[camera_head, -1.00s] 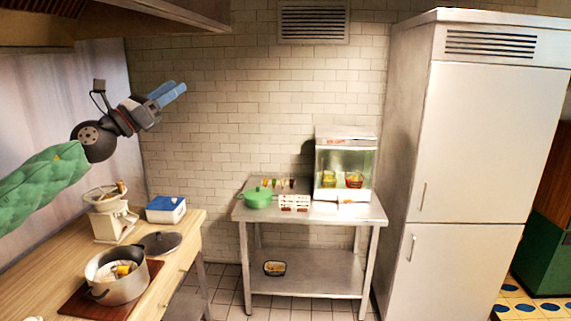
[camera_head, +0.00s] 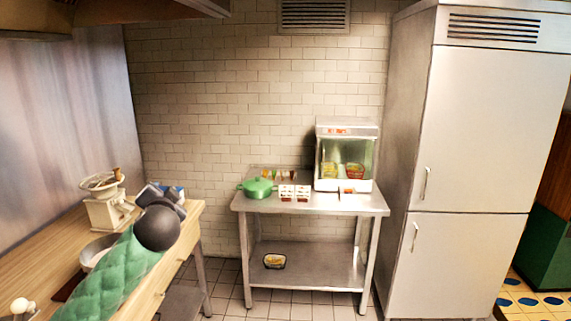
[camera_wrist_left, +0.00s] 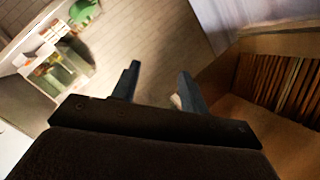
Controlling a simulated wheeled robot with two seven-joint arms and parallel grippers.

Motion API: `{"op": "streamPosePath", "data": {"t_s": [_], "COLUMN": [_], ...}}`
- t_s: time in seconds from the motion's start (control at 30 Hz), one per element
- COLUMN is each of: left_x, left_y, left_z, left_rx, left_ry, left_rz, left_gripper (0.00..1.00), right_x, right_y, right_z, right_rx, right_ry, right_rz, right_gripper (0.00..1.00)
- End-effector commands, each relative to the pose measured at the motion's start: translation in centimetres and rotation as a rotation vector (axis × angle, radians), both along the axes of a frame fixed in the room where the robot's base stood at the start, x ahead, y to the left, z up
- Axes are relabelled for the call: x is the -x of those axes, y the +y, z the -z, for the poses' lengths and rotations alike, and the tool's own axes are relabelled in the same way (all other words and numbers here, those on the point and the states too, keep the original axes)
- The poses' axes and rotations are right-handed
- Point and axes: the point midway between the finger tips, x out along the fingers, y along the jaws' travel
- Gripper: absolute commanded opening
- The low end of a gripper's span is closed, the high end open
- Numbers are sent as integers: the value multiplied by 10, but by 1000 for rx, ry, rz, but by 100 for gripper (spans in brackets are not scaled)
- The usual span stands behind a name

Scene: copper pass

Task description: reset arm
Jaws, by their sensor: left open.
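My left arm, in a green quilted sleeve, comes in from the lower left of the head view and ends at a dark round wrist joint over the wooden counter (camera_head: 60,240). The gripper beyond that joint is mostly hidden there. In the left wrist view my left gripper (camera_wrist_left: 160,86) has its two blue-grey fingers apart. No object is clearly held between them; a small pale shape shows by the right finger, too blurred to name. My right gripper is not in view.
A scale-like appliance (camera_head: 107,208) stands on the counter; a pot (camera_head: 95,250) is partly behind my sleeve. A steel table (camera_head: 330,205) holds a green pot (camera_head: 258,188) and a glass display case (camera_head: 346,160). A tall fridge (camera_head: 490,130) stands right. The hood (camera_head: 120,10) hangs above left.

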Motion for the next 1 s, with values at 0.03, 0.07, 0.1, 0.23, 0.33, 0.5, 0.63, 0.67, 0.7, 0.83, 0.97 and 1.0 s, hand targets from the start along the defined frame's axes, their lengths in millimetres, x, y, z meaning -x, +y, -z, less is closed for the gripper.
{"op": "streamPosePath", "data": {"t_s": [0.03,0.07,0.1,0.23,0.33,0.5,0.63,0.67,0.7,0.83,0.97,1.0], "left_x": [8,13,20,44,65,101,131,138,147,179,214,225], "left_y": [-8,-11,-15,-32,-45,-67,-82,-85,-89,-99,-107,-109], "left_z": [39,56,79,149,199,274,326,338,354,403,451,466], "left_rx": [51,79,112,204,270,372,448,463,485,549,608,624], "left_ry": [62,98,144,282,374,498,576,593,615,685,753,775], "left_rz": [2,3,2,10,23,48,61,62,63,51,27,18], "left_gripper": [44,44,44,44,44,44,44,44,44,44,44,44], "right_x": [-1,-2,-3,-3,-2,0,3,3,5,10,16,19], "right_y": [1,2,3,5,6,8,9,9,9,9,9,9], "right_z": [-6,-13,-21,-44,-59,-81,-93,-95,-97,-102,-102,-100], "right_rx": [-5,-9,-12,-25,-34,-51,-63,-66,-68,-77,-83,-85], "right_ry": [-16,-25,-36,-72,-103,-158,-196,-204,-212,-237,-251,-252], "right_rz": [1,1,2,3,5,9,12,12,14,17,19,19], "right_gripper": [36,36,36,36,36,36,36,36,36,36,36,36]}}
